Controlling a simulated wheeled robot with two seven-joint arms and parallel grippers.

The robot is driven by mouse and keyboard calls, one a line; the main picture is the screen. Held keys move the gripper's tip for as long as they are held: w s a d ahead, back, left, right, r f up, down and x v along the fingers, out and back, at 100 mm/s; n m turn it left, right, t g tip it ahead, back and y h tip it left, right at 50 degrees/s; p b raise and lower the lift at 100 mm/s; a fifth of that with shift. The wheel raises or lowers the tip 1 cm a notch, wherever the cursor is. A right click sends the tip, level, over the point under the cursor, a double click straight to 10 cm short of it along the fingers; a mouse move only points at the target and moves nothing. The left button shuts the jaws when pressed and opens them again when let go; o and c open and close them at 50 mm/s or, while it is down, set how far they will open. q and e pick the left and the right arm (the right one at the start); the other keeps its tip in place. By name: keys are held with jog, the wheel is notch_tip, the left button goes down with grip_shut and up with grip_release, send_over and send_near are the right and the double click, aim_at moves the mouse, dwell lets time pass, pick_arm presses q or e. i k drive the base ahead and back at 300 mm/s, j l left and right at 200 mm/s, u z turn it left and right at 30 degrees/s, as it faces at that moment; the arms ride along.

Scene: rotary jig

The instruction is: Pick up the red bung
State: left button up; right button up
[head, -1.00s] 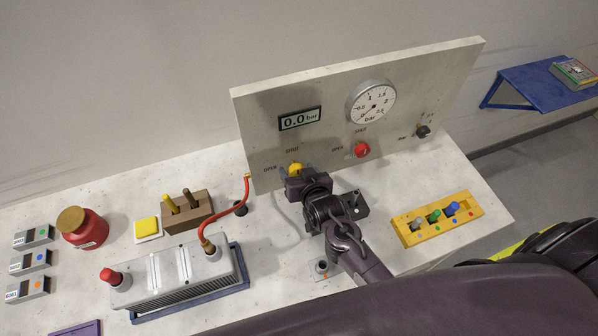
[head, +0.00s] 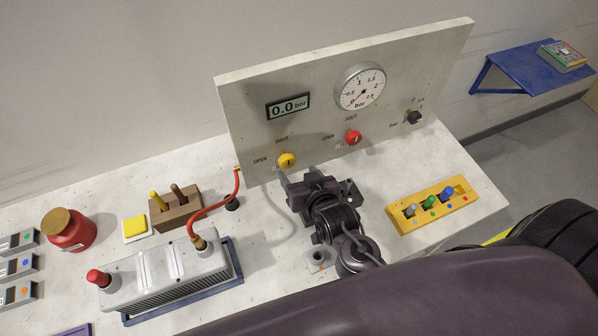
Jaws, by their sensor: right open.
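A red hose (head: 215,208) joins a brass fitting on the same box's far right end. My right gripper (head: 297,176) is open and empty over the bench, just in front of the gauge panel and below the yellow knob (head: 287,160). It is well to the right of the red bung and apart from it. My left gripper is out of view.
The gauge panel (head: 245,110) stands behind, with a red knob (head: 353,138) and a black knob. A brown block (head: 175,212) with upright pegs, a yellow pad (head: 135,228) and a red jar (head: 68,232) stand near the finned box. A yellow rack (head: 434,205) is at right.

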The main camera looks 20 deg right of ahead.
aim_at(95, 277)
jog(key=k+l, duration=0.1)
jog(key=k, duration=0.9)
